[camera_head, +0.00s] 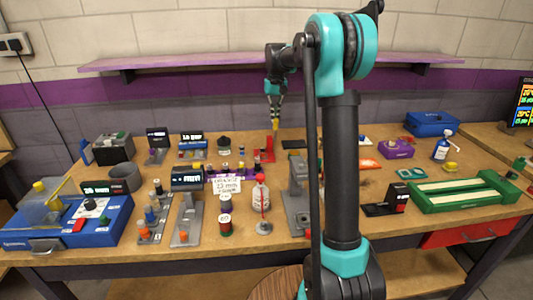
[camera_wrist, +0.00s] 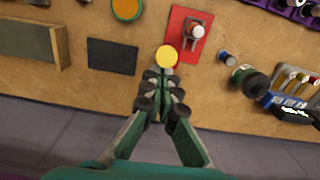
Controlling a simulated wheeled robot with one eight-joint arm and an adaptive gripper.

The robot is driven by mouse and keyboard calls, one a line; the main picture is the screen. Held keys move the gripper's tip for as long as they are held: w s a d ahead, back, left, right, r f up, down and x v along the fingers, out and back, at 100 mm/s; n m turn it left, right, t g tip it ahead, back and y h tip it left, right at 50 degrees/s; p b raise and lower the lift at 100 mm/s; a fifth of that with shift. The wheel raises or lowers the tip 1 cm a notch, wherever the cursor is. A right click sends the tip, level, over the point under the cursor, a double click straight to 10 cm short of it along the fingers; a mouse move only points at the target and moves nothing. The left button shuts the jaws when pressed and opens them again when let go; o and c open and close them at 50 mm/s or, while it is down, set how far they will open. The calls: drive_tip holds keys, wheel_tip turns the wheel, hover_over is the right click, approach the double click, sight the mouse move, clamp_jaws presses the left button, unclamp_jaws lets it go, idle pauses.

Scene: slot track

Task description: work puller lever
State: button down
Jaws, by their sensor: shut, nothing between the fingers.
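The puller is a small red stand (camera_head: 265,151) toward the back middle of the bench. In the wrist view its red base (camera_wrist: 180,24) carries a grey metal piece with a pale round end (camera_wrist: 196,31). A yellow round knob (camera_wrist: 166,57) shows at the base's lower left corner, and yellow also shows just under my fingers in the head view (camera_head: 275,125). My gripper (camera_wrist: 163,78) is shut and empty, its fingertips right by the knob. I cannot tell whether they touch it. The lever's shaft is mostly hidden below the knob.
A dark flat pad (camera_wrist: 112,57) lies left of the red base. A small blue cylinder (camera_wrist: 227,57) and a dark round-topped bottle (camera_wrist: 250,80) stand to its right. A purple shelf (camera_head: 200,62) runs along the wall behind. Many devices crowd the bench front.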

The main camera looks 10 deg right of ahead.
sight(276, 125)
drive_tip(key=shift+f, duration=0.15)
drive_tip(key=shift+s, duration=0.6)
drive_tip(key=shift+s+f, duration=0.15)
drive_tip(key=shift+s, duration=0.45)
drive_tip(key=shift+s+f, duration=0.1)
drive_tip(key=shift+s, duration=0.05)
idle(0.4)
drive_tip(key=shift+s+f, duration=0.2)
drive_tip(key=shift+s, duration=0.2)
